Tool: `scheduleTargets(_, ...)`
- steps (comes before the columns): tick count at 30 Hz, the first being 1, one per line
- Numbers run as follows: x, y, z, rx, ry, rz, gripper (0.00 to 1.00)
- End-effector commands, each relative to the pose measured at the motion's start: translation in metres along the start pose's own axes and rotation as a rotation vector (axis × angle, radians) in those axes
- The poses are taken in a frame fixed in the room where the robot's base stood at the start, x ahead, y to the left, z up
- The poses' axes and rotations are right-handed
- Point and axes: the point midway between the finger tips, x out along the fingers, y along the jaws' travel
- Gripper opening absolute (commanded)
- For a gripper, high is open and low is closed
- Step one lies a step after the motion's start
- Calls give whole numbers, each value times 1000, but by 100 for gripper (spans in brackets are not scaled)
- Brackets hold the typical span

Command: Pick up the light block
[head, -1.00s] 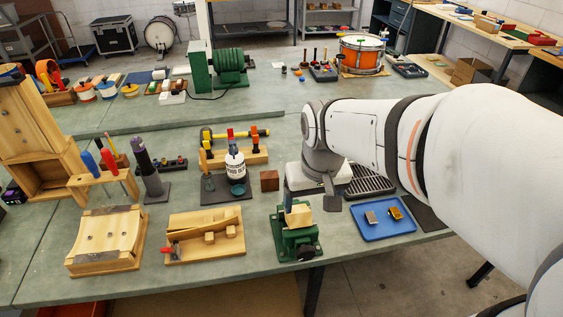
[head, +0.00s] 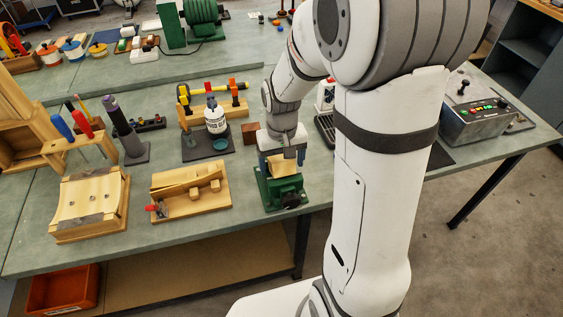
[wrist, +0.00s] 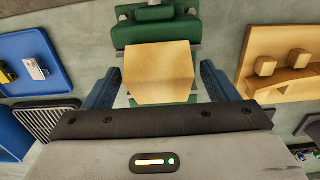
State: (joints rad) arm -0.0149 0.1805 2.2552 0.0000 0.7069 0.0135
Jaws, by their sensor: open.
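The light block (head: 287,168) is pale wood and sits in the green vise (head: 281,191) near the front edge of the bench. My gripper (head: 281,160) is just above it, pointing down, and partly hides its top. In the wrist view the block (wrist: 158,72) lies between the two blue fingers of my gripper (wrist: 160,80). The fingers are open, with a gap visible on each side of the block. The green vise (wrist: 155,32) shows behind and below the block.
A wooden fixture (head: 190,190) stands left of the vise, and a dark brown cube (head: 250,133) lies behind it. A bottle (head: 214,120) stands on a dark base farther back. In the wrist view a blue tray (wrist: 30,55) with small metal pieces lies left.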

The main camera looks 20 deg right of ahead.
Motion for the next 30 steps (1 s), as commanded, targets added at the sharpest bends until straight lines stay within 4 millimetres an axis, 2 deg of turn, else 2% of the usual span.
scheduleTargets(4, 13, 0, 0, 0, -1, 0, 80)
scheduleTargets(11, 15, 0, 0, 0, 1, 0, 80)
scheduleTargets(30, 14, 0, 0, 1, 2, 0, 28)
